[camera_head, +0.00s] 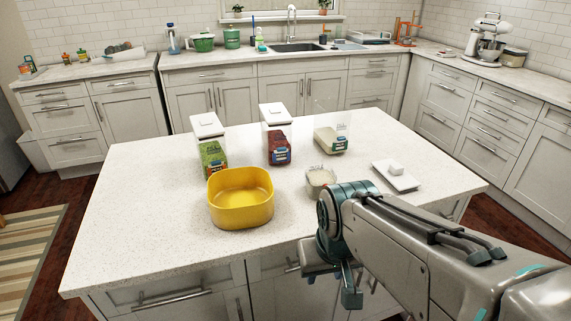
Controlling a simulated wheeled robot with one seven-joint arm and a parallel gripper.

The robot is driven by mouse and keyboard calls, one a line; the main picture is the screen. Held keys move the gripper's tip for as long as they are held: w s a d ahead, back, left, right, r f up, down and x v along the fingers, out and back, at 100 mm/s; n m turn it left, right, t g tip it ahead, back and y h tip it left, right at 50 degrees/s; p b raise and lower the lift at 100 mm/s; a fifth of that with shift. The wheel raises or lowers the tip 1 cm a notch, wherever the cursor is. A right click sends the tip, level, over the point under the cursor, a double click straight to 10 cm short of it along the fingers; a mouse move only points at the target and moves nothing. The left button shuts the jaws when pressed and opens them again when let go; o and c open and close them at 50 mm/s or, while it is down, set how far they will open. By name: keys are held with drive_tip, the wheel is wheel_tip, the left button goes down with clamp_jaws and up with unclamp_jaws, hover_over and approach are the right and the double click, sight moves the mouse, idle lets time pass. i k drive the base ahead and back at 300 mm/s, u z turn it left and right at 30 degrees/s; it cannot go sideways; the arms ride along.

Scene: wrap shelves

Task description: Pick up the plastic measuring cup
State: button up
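A small clear cup with whitish contents (320,181) stands on the white island counter, right of the yellow bowl. It looks like the plastic measuring cup, though no handle or markings can be made out. My gripper (331,287) hangs at the island's front edge, nearer to me than the cup and apart from it. Its fingers point down, look spread apart, and hold nothing that I can see. My wrist stands just in front of the cup and may hide part of its lower right.
A yellow bowl (240,199) stands left of the cup. Behind are a green-labelled canister (212,156), a red-labelled canister (278,145) and an open clear canister (332,137). A white lid (396,175) lies at right. The island's left front is clear.

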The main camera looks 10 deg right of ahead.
sight(316, 177)
drive_tip(key=u, duration=2.2)
drive_tip(key=k, duration=0.75)
drive_tip(key=z, duration=1.35)
drive_tip(key=i, duration=0.5)
drive_tip(key=z, duration=0.1)
